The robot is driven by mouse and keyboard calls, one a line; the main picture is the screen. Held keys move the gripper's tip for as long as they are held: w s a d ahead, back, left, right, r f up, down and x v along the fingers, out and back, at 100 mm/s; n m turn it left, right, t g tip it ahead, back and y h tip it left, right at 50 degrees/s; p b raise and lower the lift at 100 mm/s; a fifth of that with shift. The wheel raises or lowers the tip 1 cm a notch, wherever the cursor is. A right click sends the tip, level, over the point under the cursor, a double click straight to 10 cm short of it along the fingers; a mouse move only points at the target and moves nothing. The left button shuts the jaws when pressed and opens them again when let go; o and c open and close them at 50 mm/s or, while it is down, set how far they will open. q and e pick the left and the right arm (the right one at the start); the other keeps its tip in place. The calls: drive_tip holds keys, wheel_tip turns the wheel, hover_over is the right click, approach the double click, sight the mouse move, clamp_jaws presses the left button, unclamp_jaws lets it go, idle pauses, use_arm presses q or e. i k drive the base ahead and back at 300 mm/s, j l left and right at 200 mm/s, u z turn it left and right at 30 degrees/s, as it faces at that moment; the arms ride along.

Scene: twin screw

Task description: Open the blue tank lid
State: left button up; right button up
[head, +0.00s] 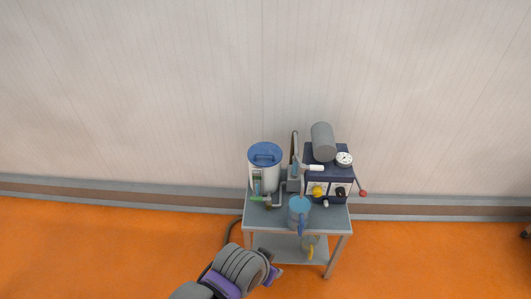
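The blue tank lid (265,154) lies on top of a white cylindrical tank (267,182) at the left rear of a small grey table. The lid looks closed and has a raised handle across its top. One of my arms comes in from the bottom edge, and its end (273,277) is in front of the table's left leg, well below and apart from the lid. Its fingers are too small and turned away to read. Which arm it is looks like the left. My other gripper is outside the picture.
The table (337,218) also bears a blue jug (299,212) at the front and a machine with a grey cylinder (323,141), a gauge (344,159) and a red-knobbed lever (363,193). A wall stands close behind. Orange floor is free around it.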

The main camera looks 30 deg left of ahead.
sight(265, 150)
drive_tip(key=u, duration=0.6)
drive_tip(key=i+j+u, duration=0.25)
drive_tip(key=u, duration=0.2)
drive_tip(key=i+j+u, duration=0.1)
drive_tip(key=i+u, duration=0.4)
drive_tip(key=k, duration=0.1)
